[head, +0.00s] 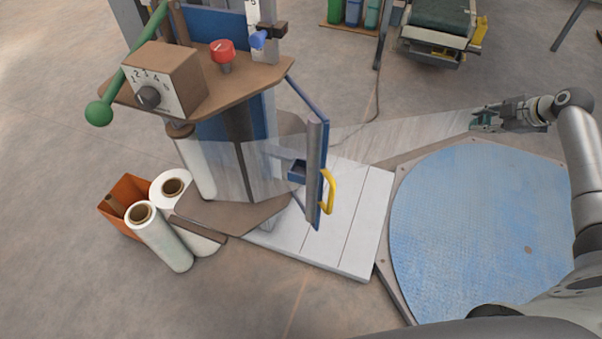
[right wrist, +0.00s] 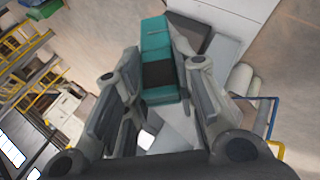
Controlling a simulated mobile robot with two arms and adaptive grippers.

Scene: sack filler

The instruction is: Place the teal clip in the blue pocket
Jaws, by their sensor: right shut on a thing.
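The teal clip (head: 480,123) is at the tip of my right gripper (head: 490,118), at the upper right of the head view. In the right wrist view the clip (right wrist: 157,38) is a teal block with a dark band, between the gripper's fingers (right wrist: 155,100), which are shut on it. The small blue pocket (head: 297,170) is on the machine's side, near a yellow handle. The clip is well to the right of the pocket and apart from it. A pale see-through film strip (head: 410,128) spans from the machine towards the clip. My left gripper is not in view.
The machine has a brown top (head: 230,82) with a dial box, red knob and green lever. A blue round platform (head: 470,230) lies at right, beside white boards (head: 350,230). White rolls (head: 165,240) and an orange bin (head: 125,195) stand at left.

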